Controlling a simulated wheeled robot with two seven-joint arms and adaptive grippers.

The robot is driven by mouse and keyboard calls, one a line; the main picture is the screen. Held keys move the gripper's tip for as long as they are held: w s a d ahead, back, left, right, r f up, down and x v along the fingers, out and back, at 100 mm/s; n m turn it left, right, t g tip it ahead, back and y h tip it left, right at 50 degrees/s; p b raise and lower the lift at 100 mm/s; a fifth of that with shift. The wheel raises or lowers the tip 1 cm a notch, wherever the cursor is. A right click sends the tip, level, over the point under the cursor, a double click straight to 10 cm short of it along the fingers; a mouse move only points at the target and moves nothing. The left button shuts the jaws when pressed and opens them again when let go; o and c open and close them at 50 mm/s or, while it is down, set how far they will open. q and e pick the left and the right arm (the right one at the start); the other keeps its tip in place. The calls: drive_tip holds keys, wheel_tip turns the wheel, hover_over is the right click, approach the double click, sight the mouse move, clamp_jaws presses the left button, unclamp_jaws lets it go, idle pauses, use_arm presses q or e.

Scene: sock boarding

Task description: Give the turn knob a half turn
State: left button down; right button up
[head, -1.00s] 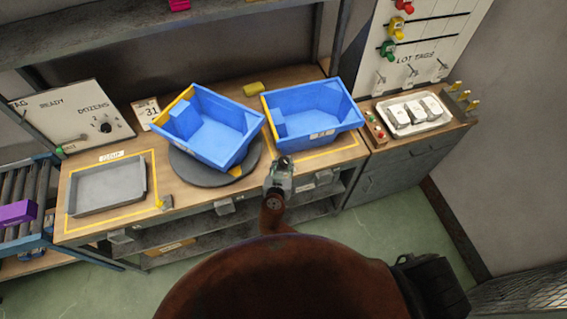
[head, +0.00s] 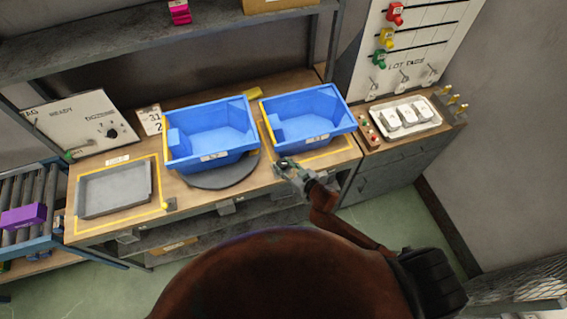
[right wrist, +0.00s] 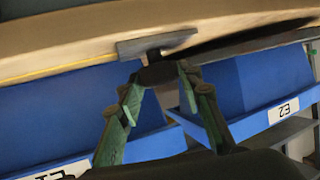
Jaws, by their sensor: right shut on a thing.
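The turn knob is a dark knob (right wrist: 157,73) under a flat grey plate (right wrist: 157,43) in the right wrist view, between the two fingertips. My right gripper (right wrist: 160,76) is shut on it. In the head view, this gripper (head: 284,164) is at the bench's front edge, and it hides the knob. A dark round turntable (head: 222,178) lies just left of it. A blue bin (head: 212,137) sits on the turntable, its long side roughly along the bench front. My left gripper is not in view.
A second blue bin (head: 308,113) stands at the right, close behind my gripper. A grey tray (head: 114,190) lies at the left of the bench. A side cabinet with a white tray (head: 405,117) stands at the right. Green floor is clear in front.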

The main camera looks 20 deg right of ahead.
drive_tip(key=n, duration=0.1)
drive_tip(key=y, duration=0.1)
drive_tip(key=n+g+y+p, duration=0.1)
drive_tip(key=shift+w+d+r+n, duration=0.15)
drive_tip(key=shift+w+d+n, duration=0.1)
drive_tip(key=shift+d+n, duration=0.05)
drive_tip(key=shift+n+g+y, duration=1)
drive_tip(key=shift+n+y, duration=0.1)
drive_tip(key=shift+y, duration=0.5)
drive_tip(key=o, duration=1.2)
drive_tip(key=shift+f, duration=0.2)
